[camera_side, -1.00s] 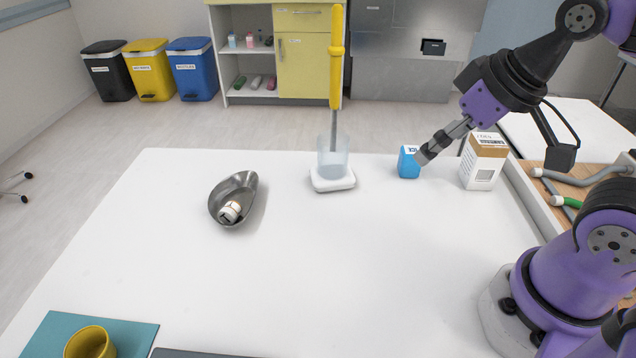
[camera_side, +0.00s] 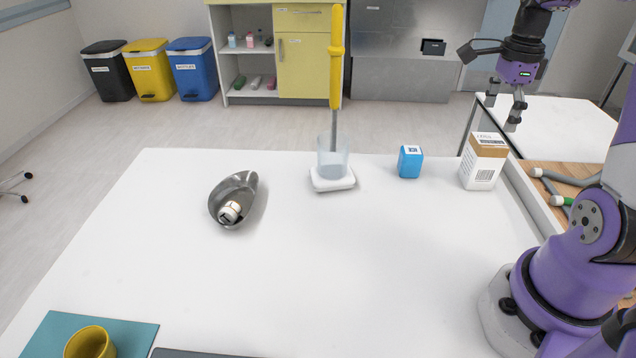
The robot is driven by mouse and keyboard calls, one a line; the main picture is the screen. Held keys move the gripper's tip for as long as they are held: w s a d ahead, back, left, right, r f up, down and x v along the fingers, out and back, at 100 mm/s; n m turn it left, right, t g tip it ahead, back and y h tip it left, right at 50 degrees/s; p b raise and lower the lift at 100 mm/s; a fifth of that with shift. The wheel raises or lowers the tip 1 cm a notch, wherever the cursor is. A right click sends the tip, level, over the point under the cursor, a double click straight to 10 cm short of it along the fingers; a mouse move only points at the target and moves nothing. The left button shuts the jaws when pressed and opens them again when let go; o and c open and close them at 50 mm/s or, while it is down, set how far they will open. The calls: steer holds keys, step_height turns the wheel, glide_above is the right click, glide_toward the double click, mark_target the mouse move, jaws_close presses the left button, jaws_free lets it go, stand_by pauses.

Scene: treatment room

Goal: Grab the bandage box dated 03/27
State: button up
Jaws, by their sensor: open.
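A white and brown box (camera_side: 482,166) with a printed code stands upright at the right end of the white table. A small blue box (camera_side: 410,162) with a white label on top stands to its left. The print on both boxes is too small to read, so I cannot tell which one bears 03/27. My gripper (camera_side: 505,112) points down, open and empty, above and slightly right of the white and brown box. It touches neither box.
A beaker (camera_side: 333,160) with a tall yellow-handled tool stands on a white base (camera_side: 332,179). A metal kidney dish (camera_side: 246,188) holds a small white item. A yellow cup (camera_side: 90,344) stands at the front left on a teal mat (camera_side: 45,334). The table's middle is clear.

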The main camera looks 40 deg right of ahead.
mark_target(491, 140)
steer(key=f, duration=0.8)
steer(key=shift+s+a+f, duration=0.15)
steer(key=shift+s+a, duration=0.05)
steer(key=c, duration=1.2)
